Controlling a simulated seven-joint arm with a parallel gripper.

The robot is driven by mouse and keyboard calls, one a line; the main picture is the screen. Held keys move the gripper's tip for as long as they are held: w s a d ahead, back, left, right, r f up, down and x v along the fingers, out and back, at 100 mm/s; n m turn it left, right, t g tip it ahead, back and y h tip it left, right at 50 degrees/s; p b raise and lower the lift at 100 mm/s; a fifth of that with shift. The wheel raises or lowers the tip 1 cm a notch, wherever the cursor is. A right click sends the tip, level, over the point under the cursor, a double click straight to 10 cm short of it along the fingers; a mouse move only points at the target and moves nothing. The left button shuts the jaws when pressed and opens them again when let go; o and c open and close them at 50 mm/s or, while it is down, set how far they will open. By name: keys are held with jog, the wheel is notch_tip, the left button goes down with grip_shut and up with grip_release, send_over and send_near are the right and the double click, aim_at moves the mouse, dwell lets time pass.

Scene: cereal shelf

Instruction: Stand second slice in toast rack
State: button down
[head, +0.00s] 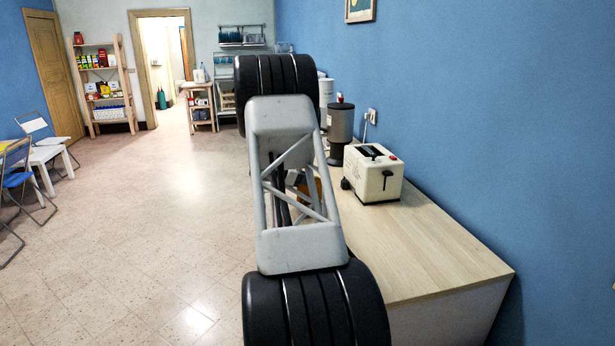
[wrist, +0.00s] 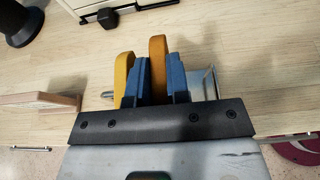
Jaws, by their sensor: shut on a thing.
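In the wrist view, my gripper (wrist: 158,72) has its two blue fingers on either side of a golden-brown slice (wrist: 157,48) and is shut on it. The slice stands on edge. Another slice (wrist: 124,68) stands upright just left of the left finger. Metal parts of the toast rack (wrist: 210,82) show to the right of the fingers and at the far left of the slices. The slices' lower parts and most of the rack are hidden, so I cannot tell whether the held slice touches the rack.
The cream toaster (head: 373,176) stands on the wooden counter (head: 425,235) near the blue wall. A dark grey canister (head: 340,130) stands behind it. A wooden object (wrist: 38,101) lies left of the gripper. The counter's front right is clear.

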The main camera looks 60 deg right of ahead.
jog(key=shift+f, duration=0.55)
jog(key=c, duration=1)
grip_release()
jog(key=shift+v, duration=3.9)
